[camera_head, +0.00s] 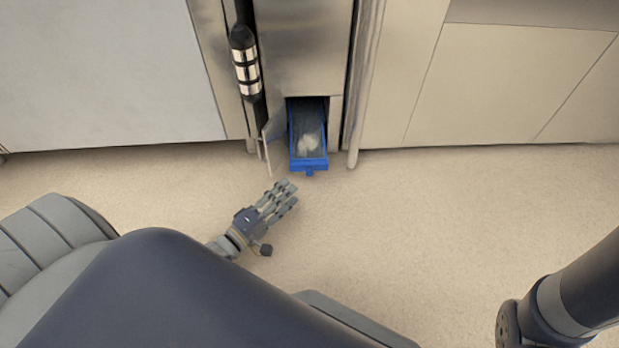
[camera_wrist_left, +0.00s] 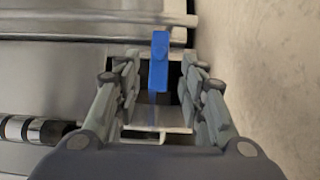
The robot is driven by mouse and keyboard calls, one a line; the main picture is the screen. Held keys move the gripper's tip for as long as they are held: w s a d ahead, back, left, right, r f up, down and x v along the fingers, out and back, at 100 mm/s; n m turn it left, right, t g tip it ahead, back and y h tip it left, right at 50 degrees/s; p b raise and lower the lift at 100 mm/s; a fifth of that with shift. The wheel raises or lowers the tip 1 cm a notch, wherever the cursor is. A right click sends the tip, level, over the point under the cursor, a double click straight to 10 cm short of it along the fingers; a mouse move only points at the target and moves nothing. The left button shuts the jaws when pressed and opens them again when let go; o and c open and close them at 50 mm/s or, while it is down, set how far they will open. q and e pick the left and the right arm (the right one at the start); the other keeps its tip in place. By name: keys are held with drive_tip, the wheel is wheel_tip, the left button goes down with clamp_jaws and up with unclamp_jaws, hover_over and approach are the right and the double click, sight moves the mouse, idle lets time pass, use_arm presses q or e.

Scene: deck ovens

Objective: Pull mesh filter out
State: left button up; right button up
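The mesh filter (camera_head: 295,153) is a blue-framed tray in a low opening of the steel cabinet, partly sticking out, with a small blue knob at its front. Pale matter shows inside it. My left gripper (camera_head: 287,193) is just in front and a little left of the filter, apart from it in the head view. In the left wrist view, the filter's blue front (camera_wrist_left: 158,64) shows between the two spread fingers of my left gripper (camera_wrist_left: 160,72), which is open and empty. My right gripper is out of view.
A small open door (camera_head: 267,150) stands left of the opening. A cabinet leg (camera_head: 353,158) is close on the right. A dark handle with bright bands (camera_head: 245,62) is above left. The floor (camera_head: 430,215) in front is clear.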

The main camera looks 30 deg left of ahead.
sight(308, 175)
use_arm(q)
drive_tip(key=b+x, duration=0.4)
drive_tip(key=x, duration=0.5)
drive_tip(key=shift+f, duration=0.15)
drive_tip(key=shift+w+d+b, duration=0.1)
drive_tip(key=shift+w+b, duration=0.35)
drive_tip(key=shift+w, duration=0.05)
